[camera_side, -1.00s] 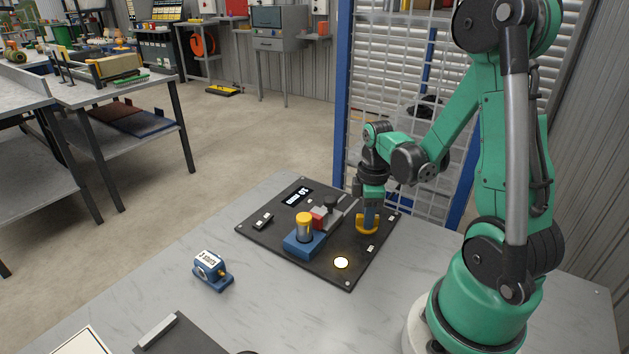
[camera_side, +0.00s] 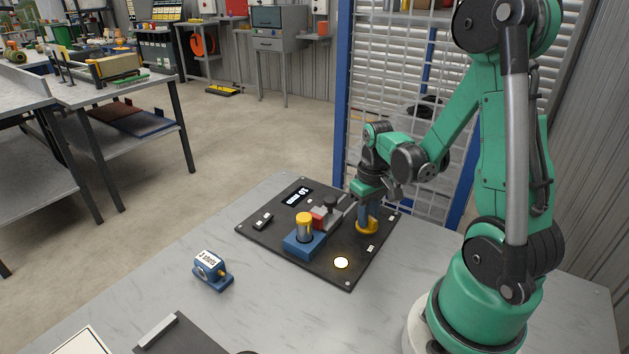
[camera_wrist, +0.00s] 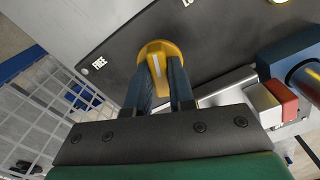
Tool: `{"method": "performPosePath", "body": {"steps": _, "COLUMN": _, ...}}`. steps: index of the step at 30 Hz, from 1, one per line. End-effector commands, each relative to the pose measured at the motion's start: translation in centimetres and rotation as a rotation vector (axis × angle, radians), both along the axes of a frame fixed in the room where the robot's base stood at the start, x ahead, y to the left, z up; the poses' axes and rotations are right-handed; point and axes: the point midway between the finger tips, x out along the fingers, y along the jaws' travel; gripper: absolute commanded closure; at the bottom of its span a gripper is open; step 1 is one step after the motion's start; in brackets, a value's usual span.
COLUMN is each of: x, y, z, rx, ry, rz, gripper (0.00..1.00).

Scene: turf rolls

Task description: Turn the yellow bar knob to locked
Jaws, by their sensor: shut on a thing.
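The yellow bar knob (camera_side: 368,229) sits on the right part of the black panel (camera_side: 330,270). In the wrist view the knob (camera_wrist: 160,52) shows its round yellow base, with its raised bar between my two dark fingers. My gripper (camera_side: 367,215) points down and is shut on the bar, one finger on each side; it also shows in the wrist view (camera_wrist: 162,82). The FREE label (camera_wrist: 99,62) is left of the knob. Another label (camera_wrist: 187,3), cut off to "LO", is up and to the right. The bar lies roughly up and down in the wrist view.
Left of the knob on the panel are a grey slide with a red block (camera_side: 319,213), a blue block with a yellow-topped cylinder (camera_side: 304,230) and a lit round lamp (camera_side: 341,263). A blue counter device (camera_side: 211,270) stands on the grey table. A mesh fence rises behind.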

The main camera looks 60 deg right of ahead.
Motion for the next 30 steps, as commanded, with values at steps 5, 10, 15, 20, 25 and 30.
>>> {"method": "performPosePath", "body": {"steps": 5, "x": 0.00, "y": 0.00, "z": 0.01, "rx": 0.000, "ry": 0.000, "rz": -0.145, "gripper": 1.00}}
{"method": "performPosePath", "body": {"steps": 10, "x": 0.00, "y": 0.00, "z": 0.01, "rx": 0.000, "ry": 0.000, "rz": -0.260, "gripper": 1.00}}
{"method": "performPosePath", "body": {"steps": 15, "x": 0.00, "y": 0.00, "z": 0.01, "rx": 0.000, "ry": 0.000, "rz": -0.339, "gripper": 1.00}}
{"method": "performPosePath", "body": {"steps": 20, "x": 0.00, "y": 0.00, "z": 0.01, "rx": 0.000, "ry": 0.000, "rz": -0.382, "gripper": 1.00}}
{"method": "performPosePath", "body": {"steps": 25, "x": 0.00, "y": 0.00, "z": 0.01, "rx": 0.000, "ry": 0.000, "rz": -0.402, "gripper": 1.00}}
{"method": "performPosePath", "body": {"steps": 30, "x": 0.01, "y": 0.00, "z": 0.01, "rx": 0.000, "ry": 0.000, "rz": -0.405, "gripper": 1.00}}
